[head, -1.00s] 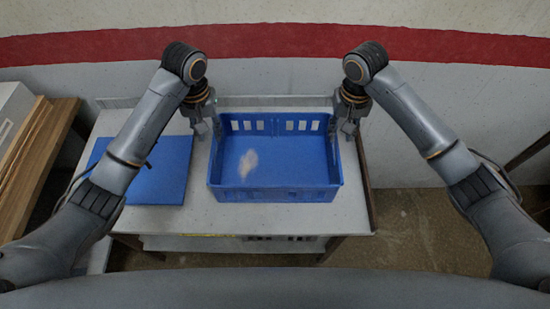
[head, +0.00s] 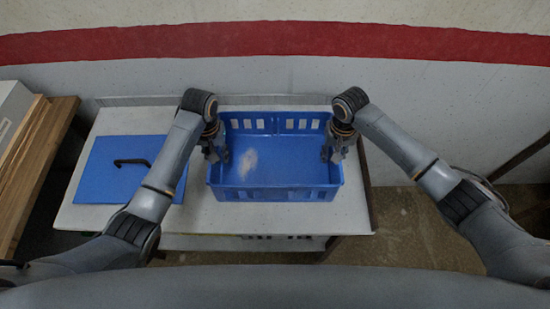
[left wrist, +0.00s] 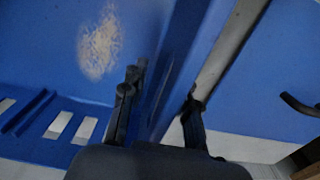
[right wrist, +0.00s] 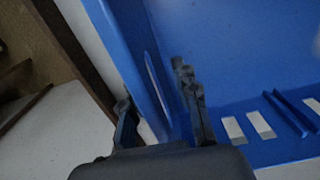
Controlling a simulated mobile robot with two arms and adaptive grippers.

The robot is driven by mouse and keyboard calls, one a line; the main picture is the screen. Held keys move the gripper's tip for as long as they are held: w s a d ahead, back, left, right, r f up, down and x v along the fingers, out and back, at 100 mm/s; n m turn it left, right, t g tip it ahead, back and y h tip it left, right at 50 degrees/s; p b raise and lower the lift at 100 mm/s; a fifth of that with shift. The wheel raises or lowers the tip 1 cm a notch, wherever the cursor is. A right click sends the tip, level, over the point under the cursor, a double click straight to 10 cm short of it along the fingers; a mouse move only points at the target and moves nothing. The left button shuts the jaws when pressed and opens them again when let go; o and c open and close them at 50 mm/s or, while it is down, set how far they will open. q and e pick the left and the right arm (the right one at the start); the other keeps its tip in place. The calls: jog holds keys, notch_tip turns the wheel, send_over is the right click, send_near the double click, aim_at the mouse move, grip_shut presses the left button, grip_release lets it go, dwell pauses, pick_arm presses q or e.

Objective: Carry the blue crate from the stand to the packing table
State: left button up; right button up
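The blue crate (head: 275,194) stands upright on the light-topped stand (head: 210,222). It is open-topped, with slots in its walls and a pale patch on its floor. My left gripper (head: 216,152) is at the crate's left wall; in the left wrist view (left wrist: 162,100) its fingers are apart, one on each side of that wall. My right gripper (head: 334,152) is at the right wall; in the right wrist view (right wrist: 155,95) its fingers also straddle the wall with a gap. Both look open. The packing table cannot be identified.
A flat blue panel (head: 100,185) with a black handle (head: 132,162) lies left of the crate. Wooden boards (head: 45,140) and a pale box (head: 12,108) are at the far left. A wall (head: 280,75) with a red stripe stands behind. Floor shows at the right (head: 440,225).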

pick_arm(q)
jog(key=shift+f, duration=0.75)
pick_arm(e)
jog(key=shift+f, duration=0.8)
pick_arm(q)
grip_shut()
pick_arm(e)
grip_shut()
